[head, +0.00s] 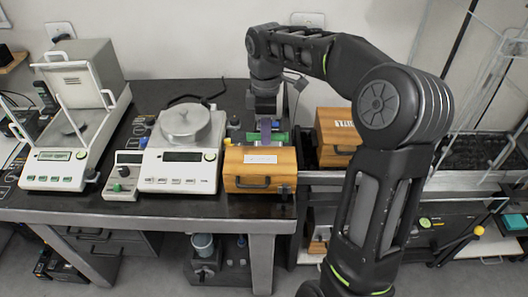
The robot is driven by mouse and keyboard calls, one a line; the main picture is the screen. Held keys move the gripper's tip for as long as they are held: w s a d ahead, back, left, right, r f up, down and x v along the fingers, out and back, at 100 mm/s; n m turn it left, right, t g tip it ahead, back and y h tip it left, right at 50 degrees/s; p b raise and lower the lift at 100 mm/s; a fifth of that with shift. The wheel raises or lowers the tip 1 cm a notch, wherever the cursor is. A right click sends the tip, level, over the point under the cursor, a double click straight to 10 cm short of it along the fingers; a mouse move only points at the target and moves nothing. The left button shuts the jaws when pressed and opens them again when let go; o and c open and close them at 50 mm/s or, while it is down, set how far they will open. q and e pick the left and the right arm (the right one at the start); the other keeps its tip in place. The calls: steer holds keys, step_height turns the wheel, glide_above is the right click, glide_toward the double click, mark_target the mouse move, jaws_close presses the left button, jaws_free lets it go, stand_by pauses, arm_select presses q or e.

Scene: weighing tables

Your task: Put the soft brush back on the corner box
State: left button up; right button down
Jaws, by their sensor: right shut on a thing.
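My right gripper (265,122) comes down from above, just behind the wooden corner box (260,182), a light-brown box with a white label and a dark handle at the table's front right corner. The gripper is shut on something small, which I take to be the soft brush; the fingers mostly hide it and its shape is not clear. A green patch shows beside the fingertips. I cannot tell whether the held thing touches the box top or the table behind it. My left gripper is not in view.
A white balance with a round metal pan (184,170) stands left of the box, with a small keypad unit (124,172) beside it. An analytical balance (60,170) is further left. A second wooden box (334,138) stands right of the gripper, partly behind my arm.

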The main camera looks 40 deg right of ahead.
mark_target(266, 159)
steer(key=shift+f, duration=1.6)
steer(key=shift+f+p, duration=0.3)
steer(key=shift+f, duration=1.55)
steer(key=shift+f, duration=0.1)
steer(key=c, duration=1.3)
jaws_free()
step_height(266, 159, up, 12)
steer(key=shift+r, duration=0.15)
